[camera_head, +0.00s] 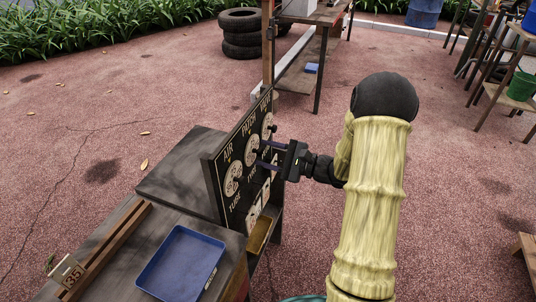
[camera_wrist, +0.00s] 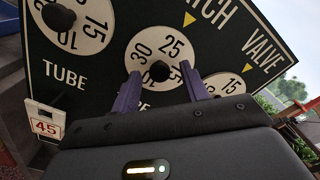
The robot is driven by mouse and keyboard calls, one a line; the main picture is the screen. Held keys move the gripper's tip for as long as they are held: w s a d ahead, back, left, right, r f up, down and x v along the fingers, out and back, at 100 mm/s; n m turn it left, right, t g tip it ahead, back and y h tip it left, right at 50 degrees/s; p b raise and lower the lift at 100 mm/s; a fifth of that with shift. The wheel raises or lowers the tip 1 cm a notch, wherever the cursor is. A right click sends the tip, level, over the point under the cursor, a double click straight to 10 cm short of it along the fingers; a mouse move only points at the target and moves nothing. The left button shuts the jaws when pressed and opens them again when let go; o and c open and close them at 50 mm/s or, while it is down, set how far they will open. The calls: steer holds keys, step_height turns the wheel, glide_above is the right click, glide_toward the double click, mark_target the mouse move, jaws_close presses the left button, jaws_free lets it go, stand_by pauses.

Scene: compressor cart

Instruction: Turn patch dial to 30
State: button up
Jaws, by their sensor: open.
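The patch dial (camera_wrist: 160,60) is the middle white dial on the black panel (camera_head: 216,190), under the partly hidden PATCH lettering. It has a black knob (camera_wrist: 160,71) at its centre. Its 25 lies toward the yellow pointer (camera_wrist: 189,18), with 30 to the upper left. My gripper (camera_wrist: 161,80) is open, its two purple fingers on either side of the knob; contact cannot be told. In the head view my gripper (camera_head: 262,154) reaches the panel from the right and partly covers the patch dial (camera_head: 251,150).
The air dial (camera_head: 232,179) and valve dial (camera_head: 267,125) flank the patch dial closely. The panel stands on a dark cart with a blue tray (camera_head: 180,262) and a wooden rail (camera_head: 105,250). Open paving lies right of the cart.

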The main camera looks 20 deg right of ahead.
jaws_close()
steer(key=shift+r+m+p, duration=0.1)
steer(key=shift+m+p, duration=0.2)
steer(key=shift+p, duration=0.15)
steer(key=m+p, duration=0.3)
steer(key=shift+d+r+p, duration=0.1)
steer(key=shift+r+p, duration=0.05)
steer(key=shift+p, duration=0.2)
steer(key=m+p, duration=0.5)
steer(key=p, duration=0.1)
steer(key=shift+m, duration=0.3)
steer(key=m+p, duration=0.4)
steer(key=p, duration=0.1)
steer(key=shift+m, duration=0.3)
steer(key=m+p, duration=0.4)
steer(key=shift+f, duration=0.2)
